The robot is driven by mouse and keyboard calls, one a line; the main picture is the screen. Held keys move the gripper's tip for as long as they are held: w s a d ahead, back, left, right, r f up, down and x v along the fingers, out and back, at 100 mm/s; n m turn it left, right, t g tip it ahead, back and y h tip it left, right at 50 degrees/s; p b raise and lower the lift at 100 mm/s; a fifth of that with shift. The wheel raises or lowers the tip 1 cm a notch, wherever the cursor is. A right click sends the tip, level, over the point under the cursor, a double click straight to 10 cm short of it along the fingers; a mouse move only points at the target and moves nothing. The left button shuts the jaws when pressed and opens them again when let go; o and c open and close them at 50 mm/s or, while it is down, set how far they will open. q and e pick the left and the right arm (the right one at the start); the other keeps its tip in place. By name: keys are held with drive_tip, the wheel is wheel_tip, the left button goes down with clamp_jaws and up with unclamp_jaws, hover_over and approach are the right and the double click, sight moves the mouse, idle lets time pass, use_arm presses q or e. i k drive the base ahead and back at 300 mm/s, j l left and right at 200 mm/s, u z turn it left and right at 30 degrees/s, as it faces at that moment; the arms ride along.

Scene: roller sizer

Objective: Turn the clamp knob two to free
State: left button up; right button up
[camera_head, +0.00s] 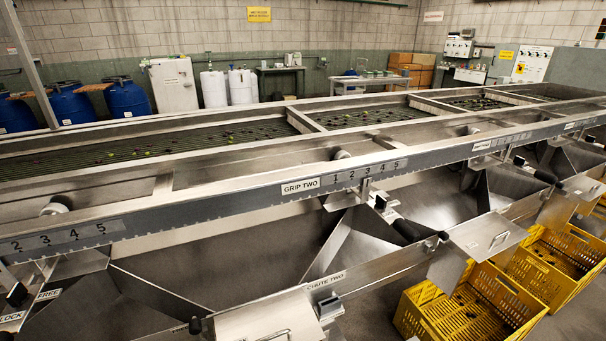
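A silver bracket with a small black knob (380,203) hangs below the rail, under the number scale beside the GRIP TWO label (300,186). It appears to be clamp knob two; its lock or free setting is too small to read. A similar black knob (17,294) at the lower left sits between LOCK (11,317) and FREE (47,294) labels. Neither of my grippers shows in the view.
The long steel sizer (220,210) crosses the view. Below it, steel chutes, a black-tipped lever (420,232) and a CHUTE TWO label (325,281) stick out toward me. Yellow crates (470,310) stand at lower right. Blue barrels (125,97) stand at back left.

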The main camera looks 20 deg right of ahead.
sight(381, 203)
drive_tip(key=l+z, duration=0.2)
drive_tip(key=z, duration=0.25)
drive_tip(key=i+l+z, duration=0.1)
drive_tip(key=z, duration=0.4)
drive_tip(key=i+l+z, duration=0.1)
drive_tip(key=z, duration=0.35)
drive_tip(key=i+l+z, duration=0.15)
drive_tip(key=z, duration=0.35)
